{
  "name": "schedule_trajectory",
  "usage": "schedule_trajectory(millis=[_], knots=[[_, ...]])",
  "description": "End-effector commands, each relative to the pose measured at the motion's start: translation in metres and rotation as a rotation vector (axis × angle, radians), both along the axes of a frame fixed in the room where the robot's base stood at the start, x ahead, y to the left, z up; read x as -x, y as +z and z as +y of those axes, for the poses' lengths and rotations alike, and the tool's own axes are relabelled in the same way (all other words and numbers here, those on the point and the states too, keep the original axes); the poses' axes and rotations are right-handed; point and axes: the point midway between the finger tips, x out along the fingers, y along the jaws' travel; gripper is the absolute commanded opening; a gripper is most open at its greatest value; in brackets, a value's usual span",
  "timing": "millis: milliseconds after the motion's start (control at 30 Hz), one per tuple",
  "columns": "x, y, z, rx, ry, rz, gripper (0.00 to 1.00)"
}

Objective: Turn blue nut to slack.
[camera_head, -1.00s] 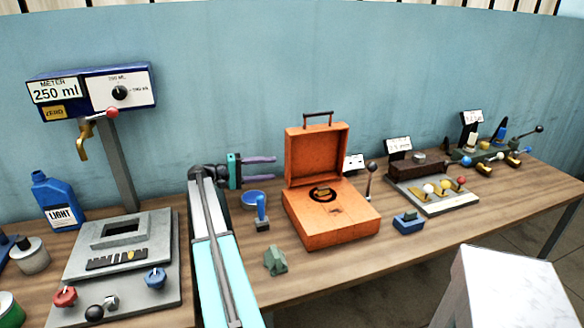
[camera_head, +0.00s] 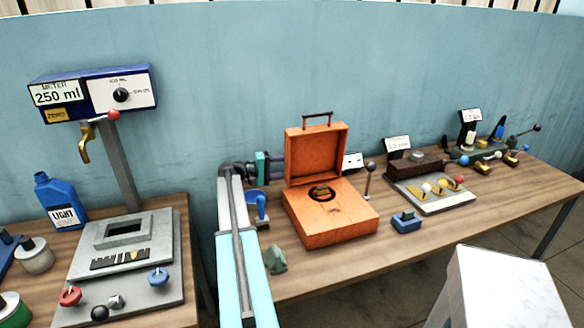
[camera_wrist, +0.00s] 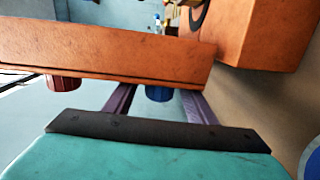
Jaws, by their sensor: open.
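A blue nut (camera_wrist: 158,93) shows in the wrist view, against the underside of an orange edge in that picture. It is hidden in the head view. My gripper (camera_wrist: 157,100) is open, with one purple finger on each side of the blue nut. Whether the fingers touch it cannot be told. In the head view my gripper (camera_head: 270,168) is at the left side of the orange case (camera_head: 330,220), its fingertips hidden behind the raised lid (camera_head: 316,153). A red nut (camera_wrist: 63,83) sits left of the blue one in the wrist view.
A blue-handled tool (camera_head: 261,207) and a grey-green block (camera_head: 276,259) stand close to my arm. A grey plate with knobs (camera_head: 120,260) and the meter (camera_head: 92,92) are at left. Levers (camera_head: 435,188) stand at right. The wall (camera_head: 220,60) is close behind.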

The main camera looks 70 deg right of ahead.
Motion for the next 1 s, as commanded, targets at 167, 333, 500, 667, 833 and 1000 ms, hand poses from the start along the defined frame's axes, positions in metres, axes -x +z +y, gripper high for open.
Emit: schedule_trajectory(millis=[167, 333, 500, 667, 833, 1000], knots=[[-0.0003, -0.0002, 0.0002, 0.000, 0.000, 0.000, 0.49], [-0.0007, 0.0000, 0.0004, 0.000, 0.000, 0.000, 0.21], [-0.0009, 0.0001, 0.0005, 0.000, 0.000, -0.002, 0.10], [-0.0004, 0.0008, 0.0007, -0.019, 0.001, -0.027, 0.10], [0.0001, 0.0010, 0.0009, -0.068, 0.006, -0.088, 0.10], [0.0002, 0.0011, 0.0006, -0.124, 0.012, -0.156, 0.10]])
